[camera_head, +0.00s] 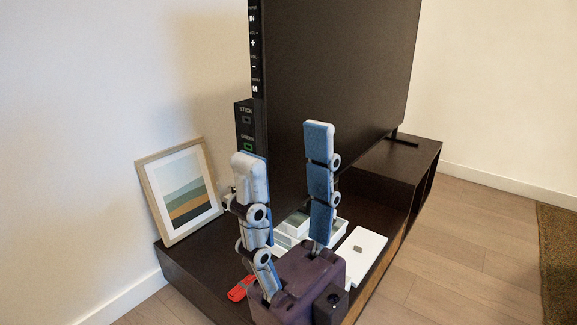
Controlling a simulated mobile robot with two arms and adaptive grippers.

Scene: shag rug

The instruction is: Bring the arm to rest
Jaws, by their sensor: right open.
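My right gripper (286,146) is in the lower middle of the head view, its two blue-padded fingers pointing up and spread apart. It is open, with nothing between the fingers. It stands in front of the dark TV stand (210,290) and the large black screen (345,75). The gripper hides part of the stand's top. My left gripper is not in view.
A framed picture (180,190) leans on the wall at the stand's left end. A white box (362,252), a white tray (290,232) and a red object (240,288) lie on the stand. Wooden floor (460,250) is clear at right, beside a brown rug (558,260).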

